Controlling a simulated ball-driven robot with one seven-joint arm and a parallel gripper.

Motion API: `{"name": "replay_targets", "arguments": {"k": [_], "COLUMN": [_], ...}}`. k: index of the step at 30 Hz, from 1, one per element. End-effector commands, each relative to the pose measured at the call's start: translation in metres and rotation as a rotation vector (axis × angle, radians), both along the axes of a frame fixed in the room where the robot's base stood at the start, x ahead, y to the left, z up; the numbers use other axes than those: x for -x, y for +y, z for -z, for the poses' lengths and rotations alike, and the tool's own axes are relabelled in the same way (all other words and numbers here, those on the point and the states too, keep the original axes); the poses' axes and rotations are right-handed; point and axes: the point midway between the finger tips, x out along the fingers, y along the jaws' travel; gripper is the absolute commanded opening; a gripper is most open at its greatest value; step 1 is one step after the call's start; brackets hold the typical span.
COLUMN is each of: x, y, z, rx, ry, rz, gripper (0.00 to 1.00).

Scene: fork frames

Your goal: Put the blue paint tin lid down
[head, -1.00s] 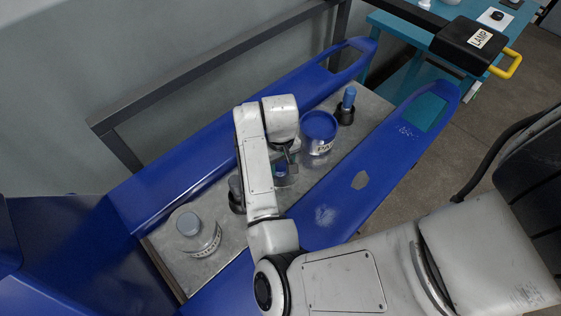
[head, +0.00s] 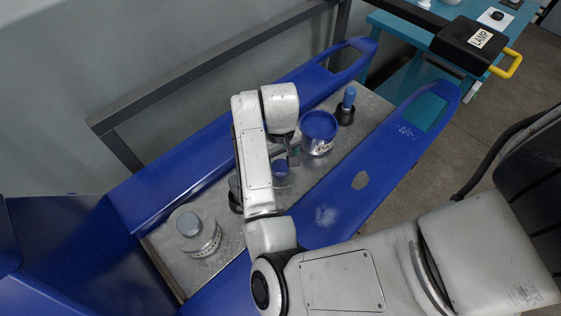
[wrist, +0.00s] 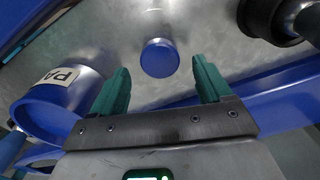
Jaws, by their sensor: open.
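A small round blue piece (wrist: 160,58), which I take for the lid, lies flat just beyond my fingertips in the wrist view. In the head view it shows as a blue disc (head: 281,168) below my gripper, over the grey metal surface. My gripper (wrist: 158,78) is open, with its two teal fingers wide apart and nothing between them. In the head view one finger (head: 293,157) shows; the rest is hidden by my wrist.
A blue-handled tool in a dark holder (head: 346,108) stands behind the tin. A jar with a grey knob (head: 199,240) stands at the front left of the metal plate (head: 373,107). Blue rails (head: 395,150) flank the plate. A black lamp box (head: 467,43) is at the back right.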

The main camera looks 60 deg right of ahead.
Motion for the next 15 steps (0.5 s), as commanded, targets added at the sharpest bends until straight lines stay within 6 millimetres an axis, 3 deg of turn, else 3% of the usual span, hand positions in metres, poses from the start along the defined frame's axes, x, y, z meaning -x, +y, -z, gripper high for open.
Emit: {"name": "replay_targets", "arguments": {"k": [9, 15], "x": [0.000, 0.000], "y": [-0.001, 0.000], "z": [-0.064, -0.087], "rx": [0.002, -0.001], "ry": [-0.003, -0.002], "rz": [0.004, 0.002], "gripper": [0.78, 0.78]}}
